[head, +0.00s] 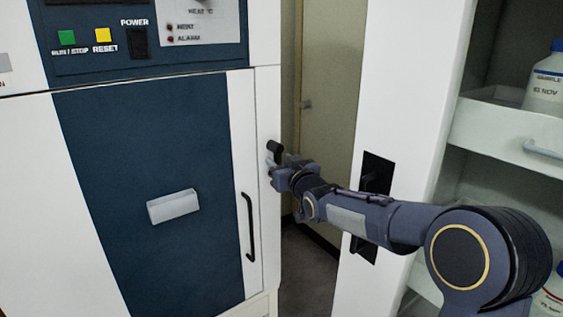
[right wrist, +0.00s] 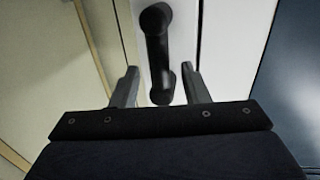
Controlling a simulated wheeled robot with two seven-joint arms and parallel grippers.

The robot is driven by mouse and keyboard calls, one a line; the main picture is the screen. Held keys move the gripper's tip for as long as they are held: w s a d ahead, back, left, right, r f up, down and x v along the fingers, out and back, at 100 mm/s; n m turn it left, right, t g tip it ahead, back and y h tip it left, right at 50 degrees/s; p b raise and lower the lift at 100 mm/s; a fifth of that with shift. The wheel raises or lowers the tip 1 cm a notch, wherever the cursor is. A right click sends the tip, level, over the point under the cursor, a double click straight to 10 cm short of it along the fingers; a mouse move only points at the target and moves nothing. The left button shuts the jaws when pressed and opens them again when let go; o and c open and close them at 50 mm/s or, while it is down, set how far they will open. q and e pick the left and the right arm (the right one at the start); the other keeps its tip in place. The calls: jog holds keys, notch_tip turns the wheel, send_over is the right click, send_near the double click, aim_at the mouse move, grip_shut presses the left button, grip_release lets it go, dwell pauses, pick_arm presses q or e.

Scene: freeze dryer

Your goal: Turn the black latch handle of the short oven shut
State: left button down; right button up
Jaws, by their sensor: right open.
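The short oven (head: 150,190) has a dark blue door with a white frame and stands at the left of the head view. Its black latch handle (head: 274,147) is on the right edge of the front, partly hidden by my right gripper (head: 273,165). In the right wrist view the latch handle (right wrist: 156,50) runs down the middle, its lower end between the two fingers of my right gripper (right wrist: 156,90). These fingers are open, one on each side, with gaps to the handle. My left gripper is not in view.
A black bar handle (head: 248,227) and a white box-shaped piece (head: 173,206) are on the oven door. A control panel (head: 140,35) with buttons is above. A white cabinet (head: 400,100) with shelves and a bottle (head: 546,80) stands at the right, close to my right arm.

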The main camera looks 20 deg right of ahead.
grip_shut()
